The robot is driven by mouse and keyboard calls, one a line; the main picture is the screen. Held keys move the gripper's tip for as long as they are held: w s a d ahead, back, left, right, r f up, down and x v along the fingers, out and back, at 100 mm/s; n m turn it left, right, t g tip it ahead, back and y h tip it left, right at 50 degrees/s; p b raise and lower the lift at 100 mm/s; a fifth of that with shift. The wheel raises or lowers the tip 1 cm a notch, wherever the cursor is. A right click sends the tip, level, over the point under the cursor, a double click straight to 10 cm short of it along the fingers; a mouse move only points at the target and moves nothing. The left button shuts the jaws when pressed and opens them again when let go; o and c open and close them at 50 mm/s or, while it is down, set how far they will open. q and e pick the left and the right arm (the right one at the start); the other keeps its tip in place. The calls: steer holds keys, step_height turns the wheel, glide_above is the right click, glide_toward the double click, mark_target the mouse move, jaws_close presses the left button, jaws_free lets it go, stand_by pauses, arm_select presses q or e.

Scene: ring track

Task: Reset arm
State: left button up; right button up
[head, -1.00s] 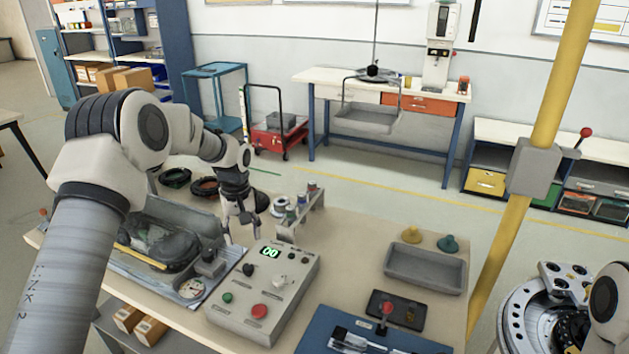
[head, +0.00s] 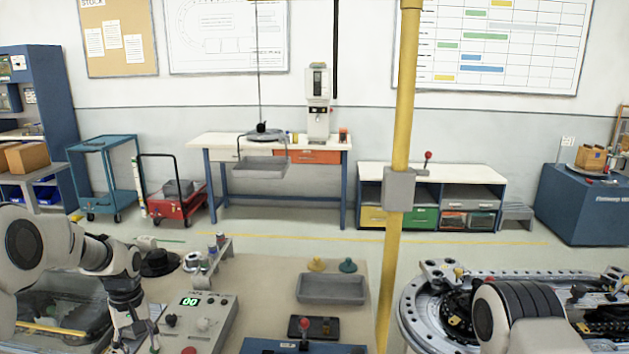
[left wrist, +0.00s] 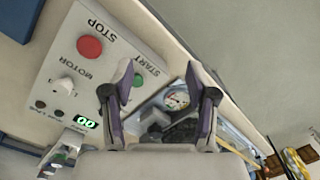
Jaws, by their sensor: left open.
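My left arm comes in from the left edge in the head view. Its gripper (head: 136,335) points down just left of the grey control box (head: 212,325), partly cut off by the lower edge. In the left wrist view my left gripper (left wrist: 162,82) has its two fingers spread with nothing between them. Beyond the fingers lies a round gauge (left wrist: 176,99). The control box's red stop button (left wrist: 89,48), green start button (left wrist: 137,79) and lit "00" display (left wrist: 86,122) show there too. A link of my right arm shows at the lower right of the head view; its gripper is out of view.
A yellow post (head: 401,120) rises between the bench and a round ring track (head: 420,310) at right. A grey tray (head: 332,289), a small red-knobbed box (head: 313,328) and spools (head: 193,262) stand on the bench. Open floor lies behind it.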

arm_select(q)
steer(key=s+d+f+m+g, duration=0.15)
steer(key=s+d+f, duration=0.35)
steer(key=s+f, duration=0.7)
steer(key=s+d+f+m+g, duration=0.1)
steer(key=s+d+f+g, duration=0.2)
steer(key=s+d+f, duration=0.6)
steer(key=s+f+m+t, duration=0.1)
steer(key=s+m+t, duration=0.15)
steer(key=s, duration=1.55)
steer(key=w+m+t, duration=0.1)
steer(key=w+m+t+b, duration=0.1)
steer(key=w, duration=0.1)
steer(key=shift+w+a+t, duration=0.3)
steer(key=shift+a+t, duration=0.1)
arm_select(e)
steer(key=shift+w+f, duration=0.3)
steer(key=shift+f, duration=0.35)
arm_select(q)
steer(key=shift+s, duration=0.1)
arm_select(e)
steer(key=shift+s, duration=0.15)
